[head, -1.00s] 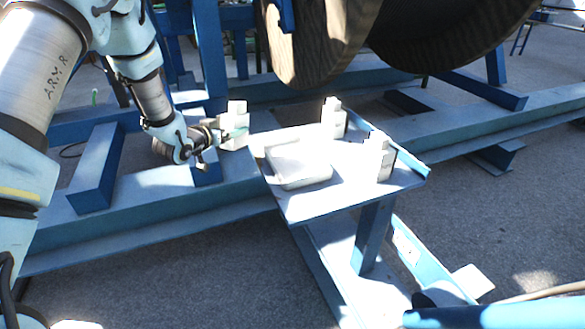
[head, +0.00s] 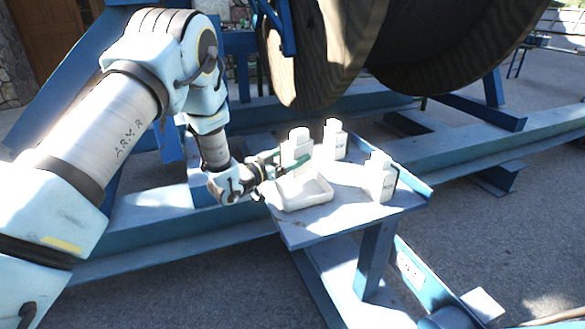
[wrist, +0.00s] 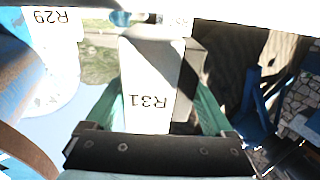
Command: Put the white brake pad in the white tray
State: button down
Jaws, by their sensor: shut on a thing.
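My gripper (head: 281,163) is shut on a white brake pad (head: 297,146), an upright block with a narrower top. In the wrist view the pad (wrist: 150,82) sits between the green fingers (wrist: 158,112), and its R31 label appears upside down. In the head view the held pad overlaps the back of the white tray (head: 304,204), a shallow open box on the blue table. I cannot tell how high it hangs over the tray. The visible part of the tray's inside looks empty.
Two similar white blocks stand on the blue table (head: 345,212), one behind (head: 333,142) and one at the right (head: 380,180). A block labelled R29 (wrist: 45,45) shows in the wrist view. A large wooden reel (head: 325,55) looms behind the table.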

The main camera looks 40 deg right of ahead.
jog(key=shift+f+p, duration=0.3)
jog(key=shift+f, duration=1.7)
jog(key=shift+f, duration=0.15)
grip_release()
jog(key=shift+f, duration=0.1)
jog(key=shift+r, duration=0.25)
jog(key=a+b, duration=0.2)
jog(key=a, duration=1)
jog(key=shift+s, duration=0.1)
